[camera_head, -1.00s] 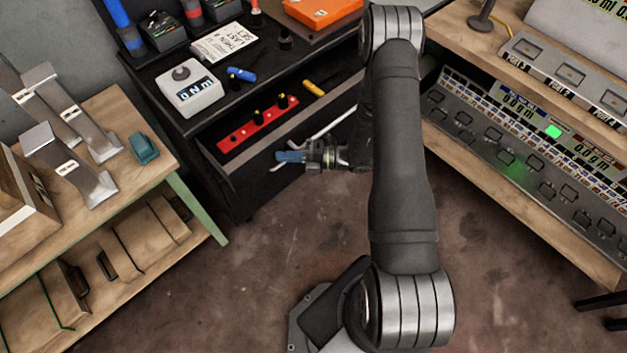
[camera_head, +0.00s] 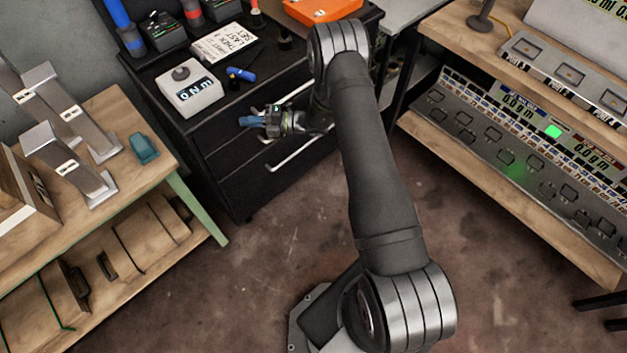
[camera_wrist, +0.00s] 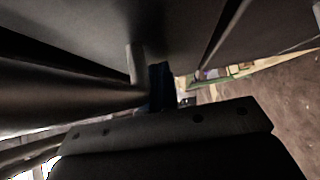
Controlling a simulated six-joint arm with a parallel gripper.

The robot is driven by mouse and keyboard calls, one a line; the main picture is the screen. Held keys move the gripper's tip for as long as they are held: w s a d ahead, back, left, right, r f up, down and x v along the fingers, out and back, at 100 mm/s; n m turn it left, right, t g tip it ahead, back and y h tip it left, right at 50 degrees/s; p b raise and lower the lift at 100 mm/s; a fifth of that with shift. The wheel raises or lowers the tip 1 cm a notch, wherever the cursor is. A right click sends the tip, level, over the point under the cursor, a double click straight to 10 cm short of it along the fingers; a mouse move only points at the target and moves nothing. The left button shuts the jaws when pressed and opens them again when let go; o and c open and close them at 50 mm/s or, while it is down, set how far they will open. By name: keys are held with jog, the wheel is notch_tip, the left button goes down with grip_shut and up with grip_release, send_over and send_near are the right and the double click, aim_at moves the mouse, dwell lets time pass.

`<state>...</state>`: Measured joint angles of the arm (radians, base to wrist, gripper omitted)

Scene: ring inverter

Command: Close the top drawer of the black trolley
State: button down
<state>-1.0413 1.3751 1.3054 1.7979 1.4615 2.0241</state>
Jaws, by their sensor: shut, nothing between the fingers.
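The black trolley (camera_head: 225,165) stands at the back middle in the head view. Its top drawer (camera_head: 225,120) looks pushed in, with its front about level with the drawer below. My gripper (camera_head: 250,121) is shut and empty, its blue fingertips at the top drawer's front. The arm and gripper hide much of that drawer's right side and handle. In the wrist view, the blue fingers (camera_wrist: 160,86) are beside a handle post, close to the dark drawer front (camera_wrist: 85,30). A thick handle bar (camera_wrist: 60,103) crosses the left side. I cannot tell whether the fingers touch.
A lower drawer handle (camera_head: 300,155) sticks out under my gripper. A torque meter (camera_head: 190,95) and a blue tool (camera_head: 240,74) stand on the trolley top. A wooden bench (camera_head: 110,180) is left, a shelf with panels (camera_head: 520,130) right. The floor in front is clear.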

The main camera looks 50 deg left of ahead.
jog(key=shift+a+r, duration=0.15)
jog(key=shift+a, duration=0.25)
jog(key=w+d, duration=0.7)
jog(key=d, duration=0.5)
jog(key=shift+a, duration=0.15)
jog(key=shift+w+a+x, duration=0.25)
jog(key=shift+a+x, duration=0.05)
jog(key=shift+x, duration=1.75)
jog(key=shift+w+a+x, duration=0.25)
jog(key=shift+w+x, duration=0.05)
jog(key=shift+x, duration=1.75)
jog(key=shift+w+a+x, duration=0.25)
jog(key=shift+a+x, duration=0.05)
jog(key=shift+x, duration=1.7)
jog(key=shift+f, duration=0.2)
